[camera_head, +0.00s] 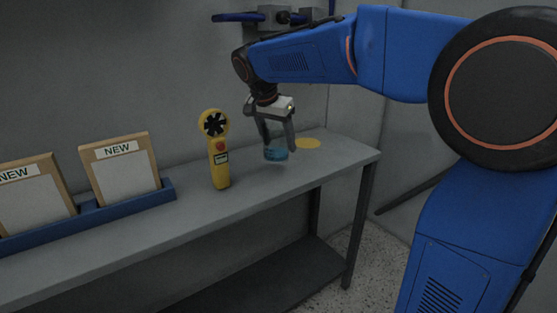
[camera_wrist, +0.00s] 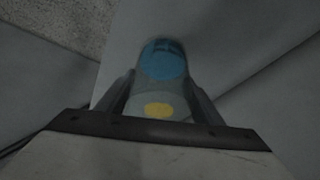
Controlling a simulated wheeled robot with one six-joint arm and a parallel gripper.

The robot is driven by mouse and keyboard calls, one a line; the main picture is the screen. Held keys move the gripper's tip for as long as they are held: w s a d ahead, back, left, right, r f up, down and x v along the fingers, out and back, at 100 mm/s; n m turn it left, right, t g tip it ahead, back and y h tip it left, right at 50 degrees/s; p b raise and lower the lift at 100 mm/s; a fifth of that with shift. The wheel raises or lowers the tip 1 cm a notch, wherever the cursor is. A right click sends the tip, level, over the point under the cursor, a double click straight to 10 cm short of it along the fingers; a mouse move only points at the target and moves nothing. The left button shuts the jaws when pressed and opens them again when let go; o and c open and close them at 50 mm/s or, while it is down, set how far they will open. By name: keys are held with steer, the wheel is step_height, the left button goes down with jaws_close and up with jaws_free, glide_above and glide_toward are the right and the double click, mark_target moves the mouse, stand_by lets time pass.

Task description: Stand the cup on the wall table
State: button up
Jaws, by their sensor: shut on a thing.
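The cup (camera_head: 276,155) looks see-through with a blue lower part. My gripper (camera_head: 279,145) is shut on it, one finger on each side, over the right end of the grey wall table (camera_head: 248,188). The cup looks about upright; I cannot tell whether its base touches the table top. In the wrist view the blue part of the cup (camera_wrist: 163,62) shows between my fingers. A flat yellow disc (camera_head: 308,143) lies on the table just right of the cup. A yellow patch (camera_wrist: 158,109) also shows between the fingers in the wrist view.
A yellow handheld device (camera_head: 219,160) with a black fan-like head stands on the table left of the cup. Further left, two framed boards marked NEW (camera_head: 120,170) stand in a blue rack (camera_head: 100,213). The table's right edge is close to the disc. The wall is behind.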

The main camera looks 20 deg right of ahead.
mark_target(278, 155)
steer(key=shift+f, duration=2.5)
steer(key=shift+f, duration=0.15)
steer(key=o, duration=1)
steer(key=shift+o, duration=0.2)
steer(key=v, duration=1.2)
steer(key=s+d+f+n+y, duration=0.1)
steer(key=s+d+f+n, duration=0.2)
steer(key=s+f, duration=0.4)
steer(key=s+d+f+n+t+y, duration=0.1)
steer(key=s+d+f+n, duration=0.2)
steer(key=s, duration=1.1)
steer(key=s+d+f+n+t+y, duration=0.1)
steer(key=s+d+f+n, duration=0.2)
steer(key=s+f, duration=0.7)
steer(key=shift+s+d+f+n, duration=0.15)
steer(key=shift+d+f+n, duration=0.15)
steer(key=shift+f+n, duration=0.1)
